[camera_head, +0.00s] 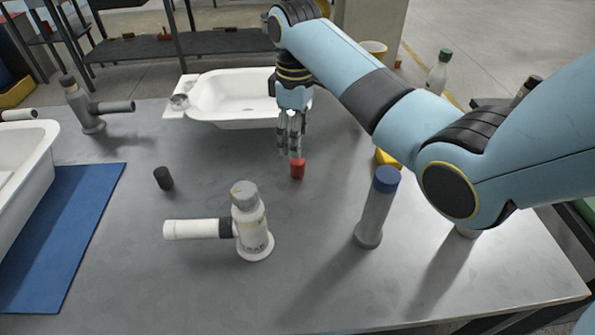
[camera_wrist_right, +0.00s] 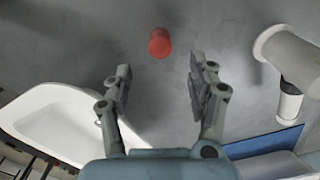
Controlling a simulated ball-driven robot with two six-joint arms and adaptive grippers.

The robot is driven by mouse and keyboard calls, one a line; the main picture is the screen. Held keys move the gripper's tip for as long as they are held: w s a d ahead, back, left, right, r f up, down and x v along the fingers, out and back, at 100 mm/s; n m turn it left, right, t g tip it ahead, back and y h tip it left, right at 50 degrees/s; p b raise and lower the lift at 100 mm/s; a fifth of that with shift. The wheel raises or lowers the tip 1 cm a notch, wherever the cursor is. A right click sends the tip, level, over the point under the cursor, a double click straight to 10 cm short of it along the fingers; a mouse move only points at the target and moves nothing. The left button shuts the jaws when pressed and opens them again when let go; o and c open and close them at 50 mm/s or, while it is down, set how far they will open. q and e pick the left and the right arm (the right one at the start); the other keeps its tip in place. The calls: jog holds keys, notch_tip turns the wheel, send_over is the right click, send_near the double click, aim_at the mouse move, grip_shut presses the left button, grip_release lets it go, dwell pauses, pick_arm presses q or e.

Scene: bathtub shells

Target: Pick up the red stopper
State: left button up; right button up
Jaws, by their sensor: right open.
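The red stopper (camera_head: 297,169) stands on the grey table near the middle in the head view. In the right wrist view the red stopper (camera_wrist_right: 159,43) lies beyond the fingertips, roughly between the lines of the two fingers. My right gripper (camera_head: 291,150) points down just above and behind the stopper in the head view. In the right wrist view my right gripper (camera_wrist_right: 160,82) is open, with nothing between its fingers. I cannot tell from the head view whether a fingertip touches the stopper. My left gripper is not in view.
A white tub shell (camera_head: 235,100) stands behind the gripper. A black stopper (camera_head: 163,178) and a white fitting (camera_head: 250,222) stand left and front; a blue-capped grey cylinder (camera_head: 376,208) stands right. A blue mat (camera_head: 75,225) lies at left. The table around the red stopper is clear.

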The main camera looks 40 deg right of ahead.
aim_at(298, 160)
jog(key=f, duration=0.8)
jog(key=shift+s+d+f, duration=0.15)
jog(key=shift+s+f, duration=0.05)
jog(key=shift+c, duration=0.2)
jog(key=c, duration=1.1)
jog(key=shift+r, duration=0.15)
